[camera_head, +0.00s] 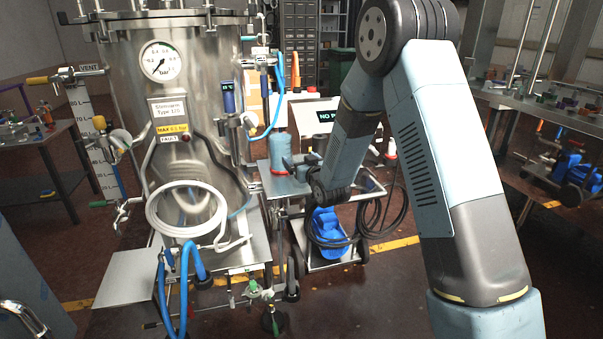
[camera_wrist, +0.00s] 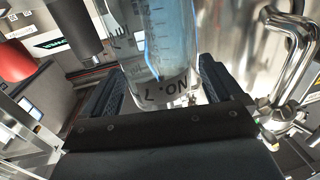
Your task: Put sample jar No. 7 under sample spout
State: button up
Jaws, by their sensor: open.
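Sample jar No. 7 (camera_wrist: 165,85) is a clear, blue-tinted jar with its "No. 7" print appearing upside down in the wrist view. It stands between the two dark fingers of my gripper (camera_wrist: 160,72), which is open; whether either finger touches it I cannot tell. In the head view my gripper (camera_head: 298,164) is beside a blue-grey jar-like shape (camera_head: 279,147) at the side table, right of the steel tank. Polished bent pipework (camera_wrist: 295,55) shows at the right of the wrist view. I cannot make out which fitting is the sample spout.
The steel tank (camera_head: 195,90) carries a pressure gauge (camera_head: 160,61), a white coiled hose (camera_head: 160,225) and blue hoses (camera_head: 184,270). The side table (camera_head: 286,185) stands close to its right. A blue pump (camera_head: 328,225) sits on a cart below. A red object (camera_wrist: 14,62) shows in the wrist view.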

jog(key=shift+w+a, duration=0.1)
jog(key=shift+w, duration=0.1)
jog(key=shift+c, duration=0.2)
jog(key=c, duration=1.1)
jog(key=shift+r, duration=0.1)
